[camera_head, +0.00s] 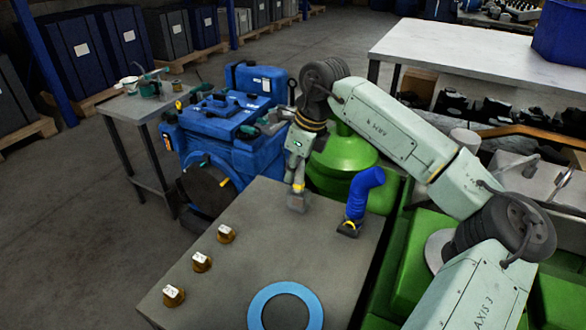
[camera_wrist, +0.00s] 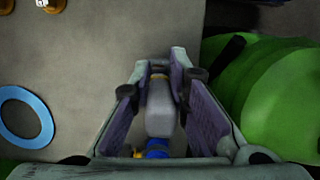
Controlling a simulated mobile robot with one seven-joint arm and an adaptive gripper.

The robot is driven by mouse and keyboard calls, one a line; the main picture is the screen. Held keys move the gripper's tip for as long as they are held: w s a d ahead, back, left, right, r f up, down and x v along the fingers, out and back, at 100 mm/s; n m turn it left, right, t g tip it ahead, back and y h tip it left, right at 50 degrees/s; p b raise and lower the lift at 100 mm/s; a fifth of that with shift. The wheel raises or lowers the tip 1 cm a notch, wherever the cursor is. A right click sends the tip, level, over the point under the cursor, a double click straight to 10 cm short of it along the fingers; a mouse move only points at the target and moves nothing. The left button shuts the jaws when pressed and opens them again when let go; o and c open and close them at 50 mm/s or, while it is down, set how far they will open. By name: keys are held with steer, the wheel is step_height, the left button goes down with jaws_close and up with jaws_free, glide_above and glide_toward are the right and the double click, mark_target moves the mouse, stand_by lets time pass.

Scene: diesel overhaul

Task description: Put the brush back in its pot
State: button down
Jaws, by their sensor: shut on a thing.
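My gripper (camera_head: 298,178) points down over the far part of the grey table. It is shut on the brush (camera_head: 298,202), whose broad grey end hangs just above or at the tabletop; I cannot tell if it touches. In the wrist view the grey body of the brush (camera_wrist: 160,108) shows between the two fingers.
A blue bent hose (camera_head: 362,195) stands on the grey table (camera_head: 255,235) right of my gripper. Several brass-based caps (camera_head: 201,262) and a blue ring (camera_head: 286,305) lie nearer. A blue engine (camera_head: 225,120) stands between this table and the side table (camera_head: 125,108). Green machinery (camera_head: 345,155) is behind.

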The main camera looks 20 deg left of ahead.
steer(key=shift+f, duration=0.2)
steer(key=c, duration=1.5)
jaws_free()
steer(key=shift+c, duration=0.2)
steer(key=w+b+v, duration=0.1)
steer(key=v, duration=1.1)
steer(key=shift+s+r, duration=0.3)
steer(key=shift+s, duration=0.15)
